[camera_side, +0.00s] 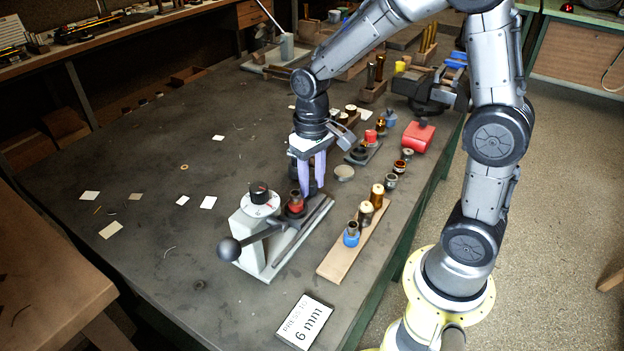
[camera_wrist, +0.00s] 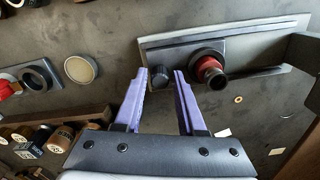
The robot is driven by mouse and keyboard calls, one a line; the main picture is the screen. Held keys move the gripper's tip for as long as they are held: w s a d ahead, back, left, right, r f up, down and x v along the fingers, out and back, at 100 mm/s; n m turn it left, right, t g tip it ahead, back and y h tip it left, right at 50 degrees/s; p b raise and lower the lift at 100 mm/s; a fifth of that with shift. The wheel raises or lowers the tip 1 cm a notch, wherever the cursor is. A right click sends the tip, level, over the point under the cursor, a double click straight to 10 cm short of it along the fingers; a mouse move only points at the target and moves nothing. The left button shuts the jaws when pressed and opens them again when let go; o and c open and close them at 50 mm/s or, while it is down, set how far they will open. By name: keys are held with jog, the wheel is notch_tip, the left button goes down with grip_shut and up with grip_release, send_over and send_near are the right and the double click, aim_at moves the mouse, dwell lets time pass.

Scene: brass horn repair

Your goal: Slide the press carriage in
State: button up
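The grey press (camera_side: 252,235) stands near the table's front, with a black knob on a white dial and a ball-ended lever. Its flat rail base (camera_side: 300,238) runs away from the body. The carriage carries a red seat (camera_side: 295,208) holding a dark tubular part; the red seat also shows in the wrist view (camera_wrist: 208,66). A dark round knob (camera_wrist: 160,76) stands at the carriage's outer end. My gripper (camera_side: 312,190) points down over that end, its purple fingers apart. In the wrist view, the fingertips (camera_wrist: 161,72) appear on either side of the knob; contact cannot be told.
A wooden strip (camera_side: 340,258) with several small parts lies right of the press. A card reading 6 mm (camera_side: 305,322) lies in front. A round pale disc (camera_side: 344,173) and a dark holder (camera_side: 362,154) sit behind.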

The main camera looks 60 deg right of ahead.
grip_shut()
dwell(1.4)
